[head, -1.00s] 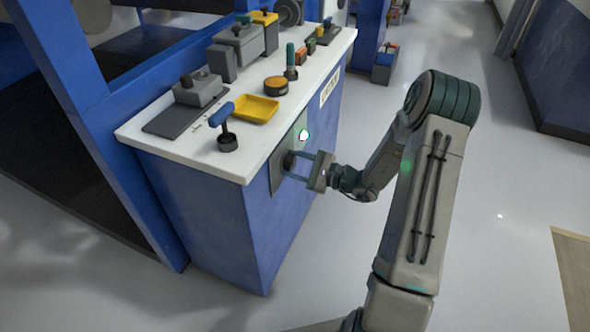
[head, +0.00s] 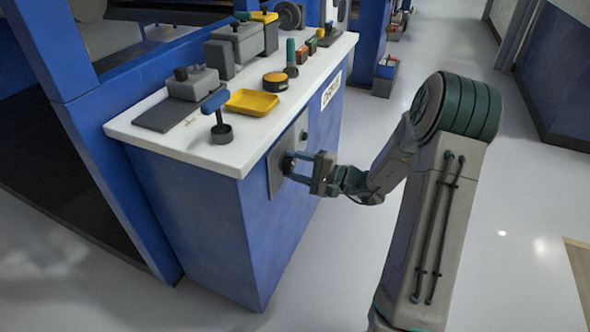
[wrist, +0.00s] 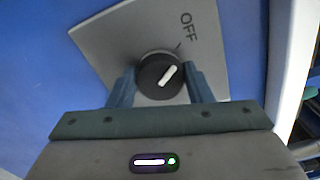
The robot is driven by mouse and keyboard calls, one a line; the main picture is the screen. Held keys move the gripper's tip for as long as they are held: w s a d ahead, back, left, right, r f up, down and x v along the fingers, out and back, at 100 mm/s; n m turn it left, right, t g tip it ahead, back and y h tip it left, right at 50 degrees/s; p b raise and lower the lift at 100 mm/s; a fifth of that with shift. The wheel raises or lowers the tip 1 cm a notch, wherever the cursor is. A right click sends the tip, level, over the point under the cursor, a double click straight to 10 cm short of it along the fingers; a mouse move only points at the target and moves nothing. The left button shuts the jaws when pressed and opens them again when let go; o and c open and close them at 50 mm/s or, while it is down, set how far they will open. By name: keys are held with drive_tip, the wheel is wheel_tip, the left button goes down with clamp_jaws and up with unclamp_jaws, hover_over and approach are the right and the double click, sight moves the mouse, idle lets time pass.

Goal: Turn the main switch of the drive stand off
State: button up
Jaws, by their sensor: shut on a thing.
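The drive stand (head: 200,210) is a blue cabinet with a white top. Its main switch is a round black knob (wrist: 152,84) with a white pointer line, on a grey plate (wrist: 117,42) on the cabinet's side. The line tilts up and to the right, towards a small tick mark and the word OFF (wrist: 188,26). My gripper (wrist: 160,80) is shut on the knob, one finger on each side. In the head view my gripper (head: 292,164) meets the plate, and the knob is largely hidden. The small lamp (head: 304,135) above it looks unlit.
On the white top stand a blue-handled lever (head: 216,108), a yellow tray (head: 252,102), a round yellow-topped part (head: 275,82) and several grey blocks. Open floor lies right of the cabinet, beyond my arm.

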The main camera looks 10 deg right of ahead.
idle(0.4)
drive_tip(key=o, duration=1)
drive_tip(key=p+v, duration=0.3)
drive_tip(key=v, duration=1.1)
drive_tip(key=shift+r, duration=0.1)
drive_tip(key=s+a+r+n+g+h+p, duration=0.3)
drive_tip(key=s+a+r+g+p, duration=0.4)
drive_tip(key=r, duration=0.3)
drive_tip(key=s+a+r+n+g+h+p, duration=0.2)
drive_tip(key=s+a+r+n+g+p, duration=0.2)
drive_tip(key=a+r+p, duration=0.35)
drive_tip(key=s+d+r+n+t+h+p, duration=0.1)
drive_tip(key=s+r+h+p, duration=0.3)
drive_tip(key=r+p, duration=0.4)
drive_tip(key=s+d+r+n+t+h+p, duration=0.2)
drive_tip(key=s+r+h+p, duration=0.2)
drive_tip(key=r, duration=1)
drive_tip(key=h+p, duration=0.1)
drive_tip(key=p, duration=0.2)
drive_tip(key=shift+d+h+p, duration=0.3)
drive_tip(key=shift+d+p, duration=0.05)
drive_tip(key=shift+p, duration=0.05)
